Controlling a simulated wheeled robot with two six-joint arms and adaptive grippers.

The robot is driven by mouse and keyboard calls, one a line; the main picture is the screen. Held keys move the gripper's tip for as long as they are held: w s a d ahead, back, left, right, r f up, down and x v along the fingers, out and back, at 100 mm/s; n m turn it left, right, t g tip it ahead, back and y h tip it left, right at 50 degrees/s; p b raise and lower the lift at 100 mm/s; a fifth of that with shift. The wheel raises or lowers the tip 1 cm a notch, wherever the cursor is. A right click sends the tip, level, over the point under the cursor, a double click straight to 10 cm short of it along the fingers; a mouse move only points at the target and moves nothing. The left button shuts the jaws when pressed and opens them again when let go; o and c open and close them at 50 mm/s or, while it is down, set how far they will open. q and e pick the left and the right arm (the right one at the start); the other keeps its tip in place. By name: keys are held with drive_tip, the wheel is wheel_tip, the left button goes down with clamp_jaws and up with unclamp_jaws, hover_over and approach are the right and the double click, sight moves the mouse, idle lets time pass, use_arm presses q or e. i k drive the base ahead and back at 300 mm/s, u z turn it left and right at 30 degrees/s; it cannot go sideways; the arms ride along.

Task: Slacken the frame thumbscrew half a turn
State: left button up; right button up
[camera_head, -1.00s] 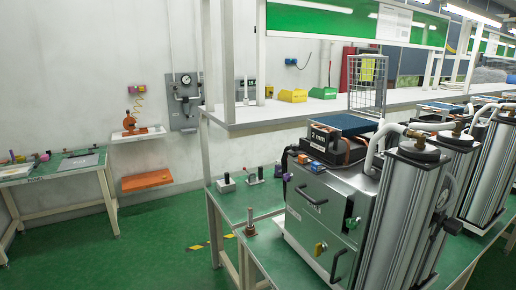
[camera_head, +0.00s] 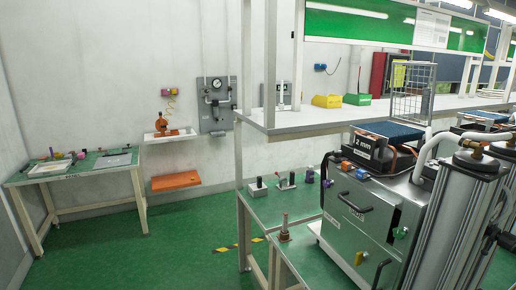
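Neither of my grippers is in view. I cannot tell which part is the frame thumbscrew. A silver sieve machine (camera_head: 338,222) stands on the green bench at the right. It carries a purple knob (camera_head: 327,184) at its upper left edge, a green knob (camera_head: 400,233) on its front and a yellow knob (camera_head: 359,258) lower down. A black block marked "2 mm" (camera_head: 366,146) sits on top. On the far left table lie a pale flat frame (camera_head: 50,168) and a grey plate (camera_head: 114,160), with small coloured knobs around them too small to make out.
The left table (camera_head: 85,172) stands against the wall. A shelf with an orange device (camera_head: 166,125) and an orange slab (camera_head: 176,181) hang on the wall. Small fixtures (camera_head: 286,181) and a spindle (camera_head: 284,228) stand on the green bench. Green floor (camera_head: 165,240) between the tables is open.

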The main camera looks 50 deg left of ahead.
sight(336, 153)
drive_tip(key=u, duration=0.5)
drive_tip(key=i, duration=1)
drive_tip(key=u, duration=0.05)
